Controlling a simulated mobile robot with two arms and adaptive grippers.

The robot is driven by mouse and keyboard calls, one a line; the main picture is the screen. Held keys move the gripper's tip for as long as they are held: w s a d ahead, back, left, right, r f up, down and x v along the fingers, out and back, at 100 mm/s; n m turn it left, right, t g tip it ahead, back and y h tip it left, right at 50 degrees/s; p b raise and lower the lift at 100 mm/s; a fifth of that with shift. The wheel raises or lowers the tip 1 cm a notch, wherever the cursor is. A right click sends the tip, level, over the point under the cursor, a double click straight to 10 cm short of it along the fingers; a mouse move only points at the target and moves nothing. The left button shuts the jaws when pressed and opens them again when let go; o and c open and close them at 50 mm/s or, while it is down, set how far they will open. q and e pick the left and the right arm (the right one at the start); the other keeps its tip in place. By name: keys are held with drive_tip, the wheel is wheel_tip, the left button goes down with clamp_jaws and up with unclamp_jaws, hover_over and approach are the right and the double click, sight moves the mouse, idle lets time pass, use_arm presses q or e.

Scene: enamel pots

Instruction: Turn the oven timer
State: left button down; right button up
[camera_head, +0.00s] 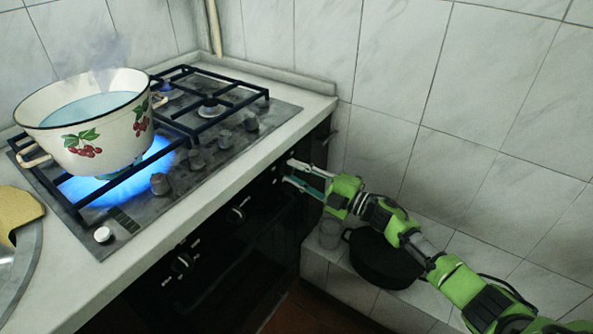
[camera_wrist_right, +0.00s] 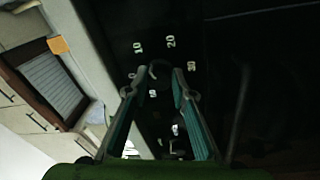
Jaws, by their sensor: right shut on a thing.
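The oven timer is a dark knob (camera_wrist_right: 154,74) on the black oven front, with pale numbers such as 10, 20 and 30 around it in the right wrist view. My right gripper (camera_head: 288,172) reaches the right end of the oven's control panel from the right. In the wrist view the two fingers of the right gripper (camera_wrist_right: 160,88) stand on either side of the knob and are shut on it. The fingertips hide part of the dial and knob. My left gripper is not in view.
Other oven knobs (camera_head: 237,214) sit left along the black oven front (camera_head: 262,250). A white cherry-patterned pot (camera_head: 95,140) steams over a lit blue flame on the hob (camera_head: 217,140). A dark pot (camera_head: 381,262) stands on a tiled ledge below my right arm.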

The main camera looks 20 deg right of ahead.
drive_tip(key=shift+f, duration=0.1)
idle(0.3)
drive_tip(key=o, duration=1.1)
drive_tip(key=v, duration=1.2)
